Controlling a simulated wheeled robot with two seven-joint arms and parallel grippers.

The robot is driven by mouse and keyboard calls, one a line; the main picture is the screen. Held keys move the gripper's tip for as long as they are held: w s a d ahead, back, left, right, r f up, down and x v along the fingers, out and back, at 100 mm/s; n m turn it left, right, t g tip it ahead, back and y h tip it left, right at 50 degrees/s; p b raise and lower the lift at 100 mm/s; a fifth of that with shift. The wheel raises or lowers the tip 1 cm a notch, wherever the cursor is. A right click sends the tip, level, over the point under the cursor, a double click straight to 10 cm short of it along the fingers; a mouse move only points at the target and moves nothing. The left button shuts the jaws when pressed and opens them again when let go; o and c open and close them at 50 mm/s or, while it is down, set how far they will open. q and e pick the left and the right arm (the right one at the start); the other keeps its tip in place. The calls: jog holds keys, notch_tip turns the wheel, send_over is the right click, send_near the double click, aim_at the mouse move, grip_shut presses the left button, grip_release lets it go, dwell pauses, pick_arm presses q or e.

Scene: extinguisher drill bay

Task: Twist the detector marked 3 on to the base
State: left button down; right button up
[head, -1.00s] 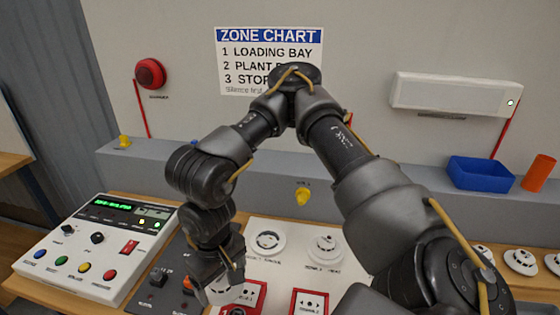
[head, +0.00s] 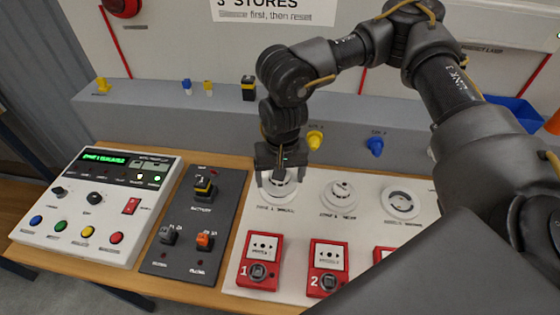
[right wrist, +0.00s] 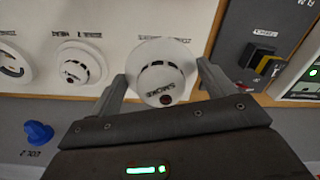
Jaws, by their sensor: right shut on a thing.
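My right gripper (head: 279,177) points down at the leftmost position on the white board. It is shut on a white round detector (head: 278,187). In the right wrist view the detector (right wrist: 160,80) sits between the two fingers, with a dark red spot on its face. I cannot read a 3 on it. A white round base (right wrist: 158,54) shows behind it, partly hidden. The detector is against or very close to this base; I cannot tell whether it is locked. My left gripper is not in view.
A second detector (head: 341,194) is mounted beside it, and an open ring-shaped base (head: 401,203) is further right. Red call points (head: 262,262) stand in front. A dark switch panel (head: 197,222) and white control panel (head: 96,205) are left. A grey ledge (head: 225,125) runs behind.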

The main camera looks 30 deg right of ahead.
jog(key=w+m, duration=0.1)
jog(key=w+d+f+m, duration=0.1)
jog(key=w+m, duration=0.2)
jog(key=shift+d+f+p, duration=0.25)
jog(key=shift+f+p, duration=0.15)
jog(key=f, duration=0.1)
jog(key=w+f+m+b, duration=0.1)
jog(key=f, duration=0.1)
jog(key=shift+w+d+m, duration=0.15)
jog(key=shift+d+m, duration=0.25)
notch_tip(320, 180, down, 2)
jog(key=shift+f+b, duration=0.15)
jog(key=shift+b, duration=0.9)
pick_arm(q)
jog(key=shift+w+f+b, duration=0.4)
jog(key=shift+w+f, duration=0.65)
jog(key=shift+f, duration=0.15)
pick_arm(e)
jog(key=shift+f, duration=0.6)
pick_arm(q)
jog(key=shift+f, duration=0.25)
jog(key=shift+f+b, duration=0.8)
jog(key=shift+b, duration=0.25)
pick_arm(e)
jog(key=shift+a+f, duration=0.1)
jog(key=shift+f, duration=0.7)
